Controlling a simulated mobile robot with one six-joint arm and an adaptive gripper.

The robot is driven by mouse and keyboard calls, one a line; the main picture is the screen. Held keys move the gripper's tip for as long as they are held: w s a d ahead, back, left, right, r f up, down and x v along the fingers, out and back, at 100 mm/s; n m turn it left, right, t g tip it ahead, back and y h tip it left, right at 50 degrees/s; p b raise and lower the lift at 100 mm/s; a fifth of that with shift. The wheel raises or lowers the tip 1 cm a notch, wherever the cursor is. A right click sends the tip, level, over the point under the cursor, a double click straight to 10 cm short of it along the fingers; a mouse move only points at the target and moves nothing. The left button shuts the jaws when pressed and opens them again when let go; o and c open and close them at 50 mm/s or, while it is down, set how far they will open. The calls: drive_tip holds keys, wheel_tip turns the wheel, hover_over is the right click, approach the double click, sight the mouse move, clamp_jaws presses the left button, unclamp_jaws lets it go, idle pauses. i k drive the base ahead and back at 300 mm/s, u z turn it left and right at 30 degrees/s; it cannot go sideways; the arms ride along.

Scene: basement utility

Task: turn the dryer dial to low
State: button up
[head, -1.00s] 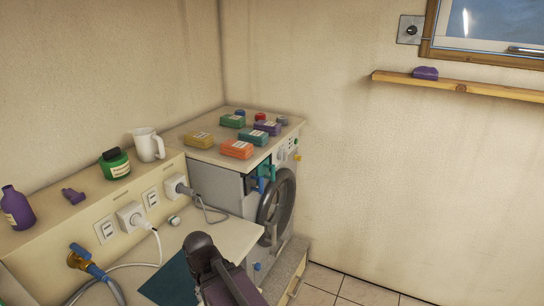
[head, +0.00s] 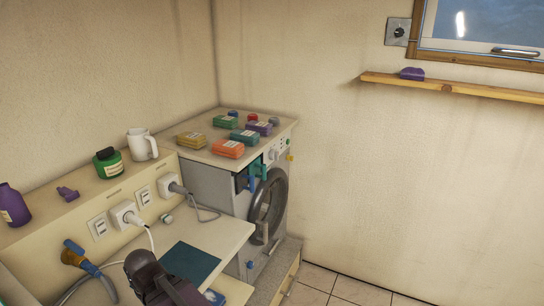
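The dryer (head: 212,182) is a pale grey front-loading machine in the corner, seen at an angle. Its dark round door (head: 268,208) faces right. A narrow control panel (head: 279,151) runs along the top of its front, with a small round pale knob (head: 272,155) that looks like the dial. The knob's pointer and any markings are too small to read. A dark rounded part of my arm shows at the bottom edge, left of the dryer and well apart from it. My gripper's fingers are not visible.
Several coloured boxes (head: 228,149) lie on the dryer's top. Blue and green items (head: 262,171) are at its front by the door. A pale worktop (head: 222,238) with a dark teal sheet (head: 190,262), plugs and a cable stands left. Floor (head: 318,277) shows lower right.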

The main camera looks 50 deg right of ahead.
sight(274, 155)
drive_tip(key=u, duration=0.1)
drive_tip(key=k, duration=1.5)
drive_tip(key=z, duration=0.8)
drive_tip(key=i, duration=1.6)
